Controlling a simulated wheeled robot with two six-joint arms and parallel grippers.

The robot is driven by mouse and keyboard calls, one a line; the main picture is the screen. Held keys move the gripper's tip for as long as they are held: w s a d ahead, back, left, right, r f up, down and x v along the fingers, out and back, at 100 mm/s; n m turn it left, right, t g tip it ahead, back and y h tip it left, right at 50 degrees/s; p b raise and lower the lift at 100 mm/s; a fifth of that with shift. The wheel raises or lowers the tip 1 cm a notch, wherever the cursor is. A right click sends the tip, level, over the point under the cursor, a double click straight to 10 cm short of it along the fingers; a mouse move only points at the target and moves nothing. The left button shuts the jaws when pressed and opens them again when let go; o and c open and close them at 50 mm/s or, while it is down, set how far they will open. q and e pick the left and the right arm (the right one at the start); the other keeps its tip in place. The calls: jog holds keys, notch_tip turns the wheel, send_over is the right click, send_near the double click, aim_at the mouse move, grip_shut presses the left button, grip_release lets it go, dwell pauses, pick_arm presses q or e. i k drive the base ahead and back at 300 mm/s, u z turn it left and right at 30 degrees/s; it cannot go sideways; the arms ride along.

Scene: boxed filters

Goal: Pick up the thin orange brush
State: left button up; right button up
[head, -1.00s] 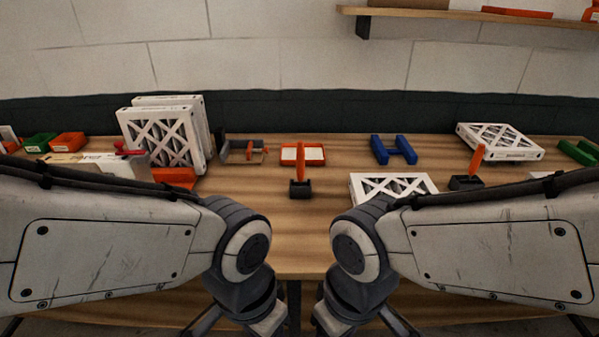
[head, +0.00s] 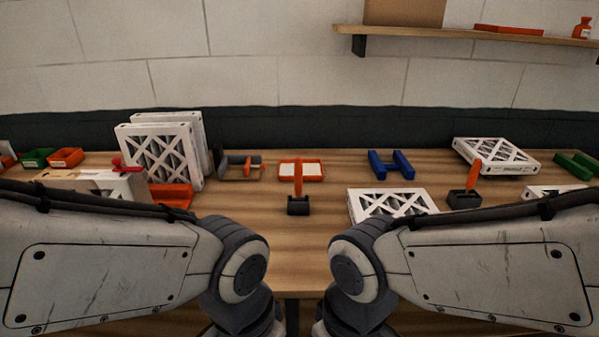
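Two upright orange handles stand in small black holders on the table. One orange handle (head: 298,178) is near the middle, in front of an orange-rimmed tray. The other orange handle (head: 472,174) is further right and leans slightly. Their lower ends are hidden in the holders, and I cannot tell which is the thin brush. Both my arms come in low from the sides and bend down at the front edge of the table. Both grippers are below the bottom of the head view, away from both handles.
White framed filters (head: 158,155) stand at the left; another filter (head: 392,204) lies near the front and one (head: 495,156) at the back right. A blue holder (head: 391,165) and orange-rimmed tray (head: 314,179) sit at the back. The front middle table (head: 290,250) is clear.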

aim_at(298, 172)
jog(key=z, duration=2.05)
jog(key=i, duration=1.6)
jog(key=u, duration=1.7)
